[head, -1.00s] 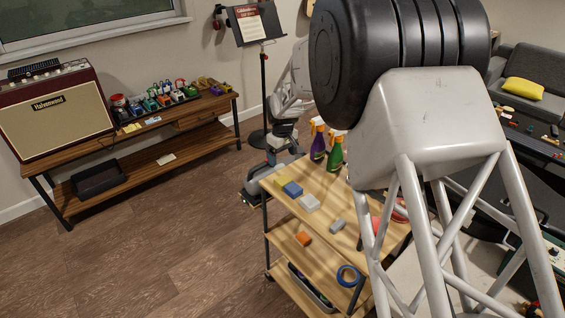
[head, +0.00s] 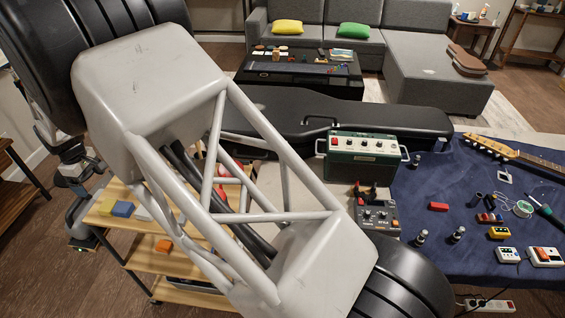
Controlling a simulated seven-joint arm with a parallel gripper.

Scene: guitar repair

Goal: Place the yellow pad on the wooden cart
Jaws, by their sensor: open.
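The wooden cart (head: 150,258) stands at the left of the head view, with light wood shelves and a dark frame. A small yellow pad (head: 107,205) lies on its top shelf near the left end, beside a blue pad (head: 123,209). My gripper (head: 84,242) shows small and dark just left of the cart, apart from the yellow pad. It is open, with nothing visible between its fingers. My own large arm links hide much of the cart's right part.
A pale block (head: 143,213) also lies on the top shelf, and an orange block (head: 164,245) on the shelf below. At right are a green amplifier (head: 362,146) and a blue-covered workbench (head: 455,212) with tools. A black guitar case (head: 400,121) lies behind. Floor left of the cart is clear.

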